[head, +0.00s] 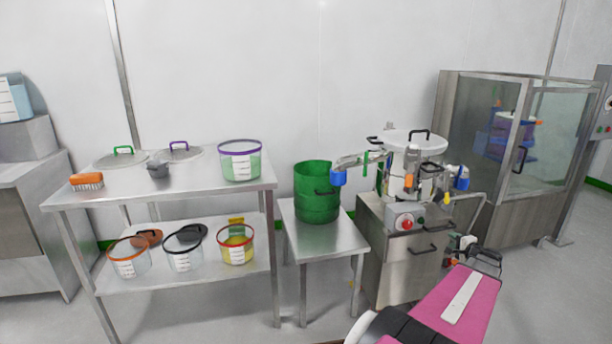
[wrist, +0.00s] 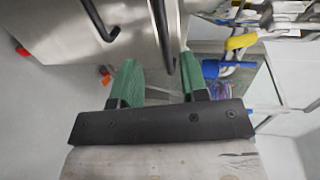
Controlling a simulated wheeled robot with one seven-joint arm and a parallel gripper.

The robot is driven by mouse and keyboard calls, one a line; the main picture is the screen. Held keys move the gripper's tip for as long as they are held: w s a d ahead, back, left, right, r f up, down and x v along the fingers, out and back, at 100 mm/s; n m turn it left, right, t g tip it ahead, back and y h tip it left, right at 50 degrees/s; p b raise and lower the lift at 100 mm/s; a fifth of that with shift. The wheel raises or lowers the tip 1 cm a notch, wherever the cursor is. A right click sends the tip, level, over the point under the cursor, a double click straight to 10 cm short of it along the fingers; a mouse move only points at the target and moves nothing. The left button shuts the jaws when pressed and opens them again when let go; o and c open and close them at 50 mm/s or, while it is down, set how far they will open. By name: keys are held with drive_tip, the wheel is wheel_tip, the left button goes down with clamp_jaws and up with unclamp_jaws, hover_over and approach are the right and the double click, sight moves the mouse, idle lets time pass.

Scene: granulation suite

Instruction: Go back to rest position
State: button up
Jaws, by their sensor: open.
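My gripper (wrist: 158,82) shows in the wrist view with its two green fingers spread apart. I see nothing held between them. Steel fronts with dark bar handles (wrist: 161,30) lie beyond the fingertips; one handle's lower end shows close to the right finger, and I cannot tell whether they touch. In the head view my pink arm reaches up from the lower right, in front of the steel cabinet (head: 380,262) of the granulator (head: 414,160). The gripper's fingers are not clear in that view.
A two-level steel table (head: 215,195) with tubs, lids and an orange brush (head: 87,181) stands at left. A green bin (head: 317,192) sits on a small table (head: 318,244). A glass-walled booth (head: 460,120) stands at right. Yellow and blue fittings (wrist: 240,41) are near my gripper's right. Floor shows at far right.

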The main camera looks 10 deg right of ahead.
drive_tip(key=w+a+f+n+g+y, duration=0.2)
drive_tip(key=a+n+g, duration=0.3)
drive_tip(key=a, duration=1.1)
drive_tip(key=w+a+f+n+g+y, duration=0.2)
drive_tip(key=w+a+n+g+y, duration=0.15)
drive_tip(key=a, duration=1.35)
drive_tip(key=s+a+n+g+h, duration=0.3)
drive_tip(key=s+a+n, duration=0.1)
drive_tip(key=a, duration=0.6)
drive_tip(key=s+a+f+n+g+h, duration=0.1)
drive_tip(key=s+a+n+g+h, duration=0.3)
drive_tip(key=s+a, duration=0.3)
drive_tip(key=shift+s+a, duration=0.2)
drive_tip(key=shift+a, duration=2.1)
drive_tip(key=shift+d+n, duration=0.1)
drive_tip(key=shift+n, duration=0.15)
